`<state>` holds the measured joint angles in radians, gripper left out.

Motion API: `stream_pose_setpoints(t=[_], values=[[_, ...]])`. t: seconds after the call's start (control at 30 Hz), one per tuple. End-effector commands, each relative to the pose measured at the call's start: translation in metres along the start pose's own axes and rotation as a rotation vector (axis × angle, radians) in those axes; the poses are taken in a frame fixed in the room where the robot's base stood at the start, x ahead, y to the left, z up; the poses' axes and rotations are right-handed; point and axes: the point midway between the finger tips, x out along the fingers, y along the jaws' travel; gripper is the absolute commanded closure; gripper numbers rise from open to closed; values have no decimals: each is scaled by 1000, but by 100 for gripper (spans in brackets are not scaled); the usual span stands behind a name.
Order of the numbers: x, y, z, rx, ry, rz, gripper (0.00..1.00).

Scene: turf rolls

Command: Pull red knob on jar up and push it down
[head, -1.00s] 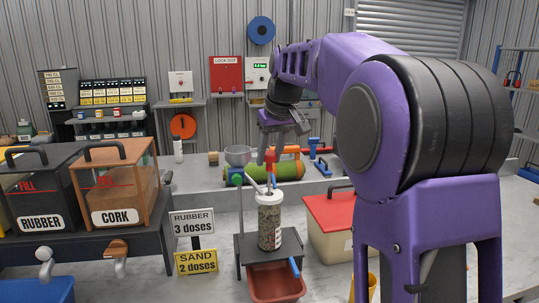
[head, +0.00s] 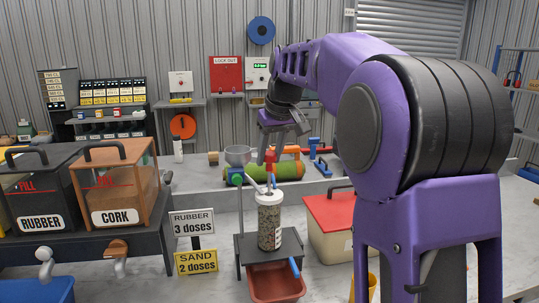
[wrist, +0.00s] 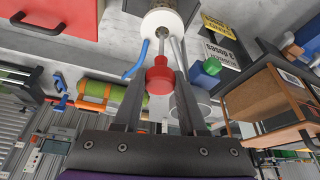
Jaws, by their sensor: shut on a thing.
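The jar (head: 269,222) is clear with a white lid (head: 269,197) and speckled contents, standing upright on a small dark stand. The red knob (head: 270,160) stands above the lid. In the wrist view the knob (wrist: 159,76) is between the two fingers of my gripper (wrist: 157,82), and the white jar lid (wrist: 168,18) is beyond it. My gripper (head: 269,152) is shut on the knob from above. The fingers hide part of the knob's sides in the head view.
A red tray (head: 276,284) sits below the stand (head: 288,242). A red-lidded box (head: 330,225) stands close on the right. Dose signs (head: 193,222) and the rubber and cork bins (head: 118,190) are on the left. A green cylinder (head: 285,171) lies behind the jar.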

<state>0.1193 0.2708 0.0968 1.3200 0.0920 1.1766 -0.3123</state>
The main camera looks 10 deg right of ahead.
Motion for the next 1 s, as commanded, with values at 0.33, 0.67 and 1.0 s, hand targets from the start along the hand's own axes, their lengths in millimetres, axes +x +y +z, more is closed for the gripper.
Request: stream_pose_setpoints(t=[0.33, 0.67, 1.0], values=[[0, 0, 0, 0, 1, 0, 100], [44, 0, 18, -1, -2, -1, 100], [52, 0, 22, -1, -5, -1, 100]])
